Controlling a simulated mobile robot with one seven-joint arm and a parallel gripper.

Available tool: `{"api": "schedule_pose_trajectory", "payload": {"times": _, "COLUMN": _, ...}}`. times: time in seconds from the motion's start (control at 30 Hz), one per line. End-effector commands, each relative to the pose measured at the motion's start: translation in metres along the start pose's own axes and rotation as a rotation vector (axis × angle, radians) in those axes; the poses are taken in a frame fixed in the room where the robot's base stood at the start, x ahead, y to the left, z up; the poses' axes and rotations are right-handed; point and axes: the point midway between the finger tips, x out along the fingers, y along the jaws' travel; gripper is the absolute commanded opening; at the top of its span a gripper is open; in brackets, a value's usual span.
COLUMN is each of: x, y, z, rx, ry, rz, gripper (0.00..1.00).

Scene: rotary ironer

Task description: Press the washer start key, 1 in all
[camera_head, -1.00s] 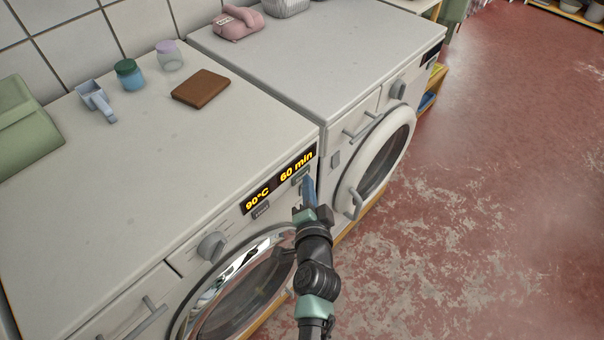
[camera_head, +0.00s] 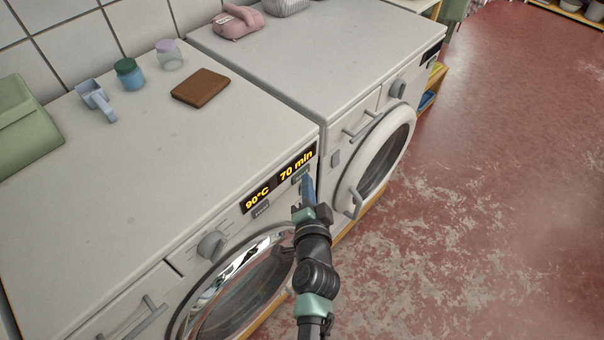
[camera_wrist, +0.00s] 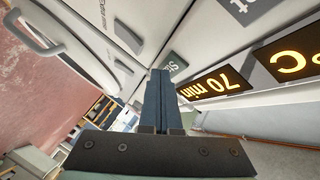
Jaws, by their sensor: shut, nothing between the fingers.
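The washer (camera_head: 190,190) at the left has a lit display (camera_head: 279,180) reading 90°C and 70 min. A grey key (camera_head: 300,176) sits under the 70 min part, just beyond my fingertips. In the wrist view a grey key (camera_wrist: 174,66) beside the blue fingers shows letters starting "St"; the rest of its label is hidden. Another grey key (camera_head: 261,211) sits under the 90°C part; in the wrist view its label ends in "et" (camera_wrist: 247,10). My gripper (camera_head: 308,182) is shut and empty, pointing at the panel. I cannot tell whether its tips touch the key.
A second machine (camera_head: 335,60) with a round door (camera_head: 381,155) and handle stands close at the right. A brown wallet (camera_head: 200,86), jars (camera_head: 130,74) and a scoop (camera_head: 96,100) lie on the washer top. Red floor (camera_head: 480,200) is clear at the right.

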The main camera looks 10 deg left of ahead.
Motion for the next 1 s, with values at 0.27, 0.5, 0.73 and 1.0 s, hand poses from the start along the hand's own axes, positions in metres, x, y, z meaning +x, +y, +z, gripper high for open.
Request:
{"api": "schedule_pose_trajectory", "payload": {"times": 0.27, "x": -0.009, "y": 0.007, "z": -0.006, "rx": -0.001, "ry": 0.001, "rz": 0.001, "gripper": 0.00}}
{"api": "schedule_pose_trajectory", "payload": {"times": 0.5, "x": -0.009, "y": 0.007, "z": -0.006, "rx": -0.001, "ry": 0.001, "rz": 0.001, "gripper": 0.00}}
{"api": "schedule_pose_trajectory", "payload": {"times": 0.73, "x": -0.020, "y": 0.018, "z": -0.014, "rx": 0.001, "ry": 0.004, "rz": 0.002, "gripper": 0.00}}
{"api": "schedule_pose_trajectory", "payload": {"times": 1.0, "x": -0.038, "y": 0.031, "z": -0.027, "rx": 0.000, "ry": 0.002, "rz": 0.002, "gripper": 0.00}}
